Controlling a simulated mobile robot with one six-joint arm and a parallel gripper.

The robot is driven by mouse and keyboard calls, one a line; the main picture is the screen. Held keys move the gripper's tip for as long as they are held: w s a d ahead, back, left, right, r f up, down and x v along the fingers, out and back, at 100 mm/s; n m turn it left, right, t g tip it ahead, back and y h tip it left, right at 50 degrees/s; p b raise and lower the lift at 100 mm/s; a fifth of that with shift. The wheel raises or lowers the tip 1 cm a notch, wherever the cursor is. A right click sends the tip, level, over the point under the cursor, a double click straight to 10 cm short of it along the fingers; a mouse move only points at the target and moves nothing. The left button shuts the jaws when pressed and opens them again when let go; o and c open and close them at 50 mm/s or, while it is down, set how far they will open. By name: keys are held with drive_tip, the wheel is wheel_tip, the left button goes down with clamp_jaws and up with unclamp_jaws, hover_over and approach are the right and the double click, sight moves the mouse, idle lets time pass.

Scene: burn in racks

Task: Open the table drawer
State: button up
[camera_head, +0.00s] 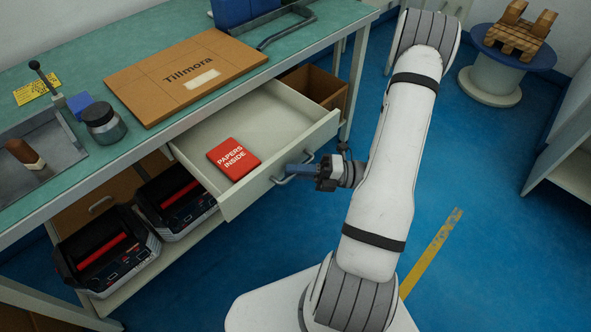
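The table drawer (258,120) is pulled well out from under the green-topped table (225,74). It is a pale, shallow drawer with a red booklet marked "PAPERS INSIDE" (233,159) lying in it. A grey bar handle (281,181) is on its front panel. My gripper (297,170) is at the drawer front, with its dark fingers pointing left at the handle.
Black-and-red cases (107,252) sit on the shelf below. A round stand (490,76) is at the back right. Blue floor right of my arm is clear.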

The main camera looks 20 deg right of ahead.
drive_tip(key=shift+o, duration=0.4)
drive_tip(key=shift+d, duration=0.15)
drive_tip(key=shift+s+d, duration=0.1)
drive_tip(key=shift+d, duration=0.25)
drive_tip(key=v, duration=0.7)
drive_tip(key=shift+p, duration=0.45)
drive_tip(key=shift+a+f, duration=0.1)
